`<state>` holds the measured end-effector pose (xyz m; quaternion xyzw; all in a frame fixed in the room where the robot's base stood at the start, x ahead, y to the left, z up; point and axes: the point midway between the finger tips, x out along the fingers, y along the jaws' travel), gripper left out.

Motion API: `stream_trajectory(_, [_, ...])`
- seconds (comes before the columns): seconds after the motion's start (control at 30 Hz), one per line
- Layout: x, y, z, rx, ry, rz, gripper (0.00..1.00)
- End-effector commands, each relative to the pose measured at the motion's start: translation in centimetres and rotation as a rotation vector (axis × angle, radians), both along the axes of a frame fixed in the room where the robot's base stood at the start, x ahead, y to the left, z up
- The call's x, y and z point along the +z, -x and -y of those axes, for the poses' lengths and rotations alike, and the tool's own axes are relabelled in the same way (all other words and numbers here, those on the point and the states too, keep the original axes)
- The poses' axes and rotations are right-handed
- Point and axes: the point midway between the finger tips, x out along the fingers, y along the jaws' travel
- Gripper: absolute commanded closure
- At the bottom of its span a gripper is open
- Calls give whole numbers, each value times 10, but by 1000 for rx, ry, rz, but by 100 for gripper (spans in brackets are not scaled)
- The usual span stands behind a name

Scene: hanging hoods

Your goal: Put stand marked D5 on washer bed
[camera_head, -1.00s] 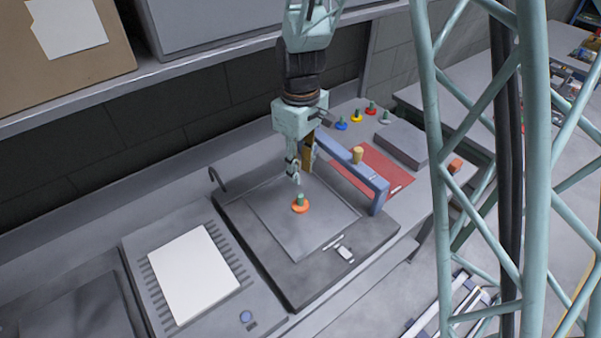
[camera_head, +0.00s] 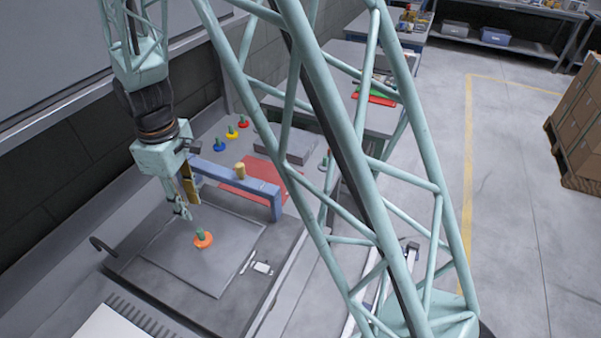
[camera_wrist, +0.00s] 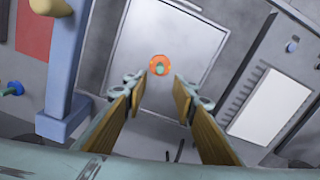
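An orange stand with a green knob (camera_head: 203,238) sits on the grey square plate of the washer bed (camera_head: 166,252). The stand also shows in the wrist view (camera_wrist: 159,66), ahead of the fingertips and between them. No D5 marking is readable. My gripper (camera_head: 184,208) is above the bed, a little behind and above the stand and apart from it. In the wrist view its two wooden-faced fingers (camera_wrist: 160,88) are spread wide with nothing between them.
A blue bridge-shaped frame (camera_head: 235,188) stands beside the bed over a red mat (camera_head: 252,187). Blue (camera_head: 219,145), yellow (camera_head: 232,132) and red (camera_head: 243,122) stands are at the back. A white panel (camera_wrist: 270,107) lies on the other side of the bed.

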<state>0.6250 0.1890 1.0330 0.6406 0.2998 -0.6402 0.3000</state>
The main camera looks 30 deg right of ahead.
Motion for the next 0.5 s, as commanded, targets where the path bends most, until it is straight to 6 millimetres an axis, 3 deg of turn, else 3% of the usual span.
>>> stream_trajectory(0.23, [23, 5, 9, -32, -4, 15, 75])
stream_trajectory(0.5, [70, 21, 30, -106, -14, 43, 75])
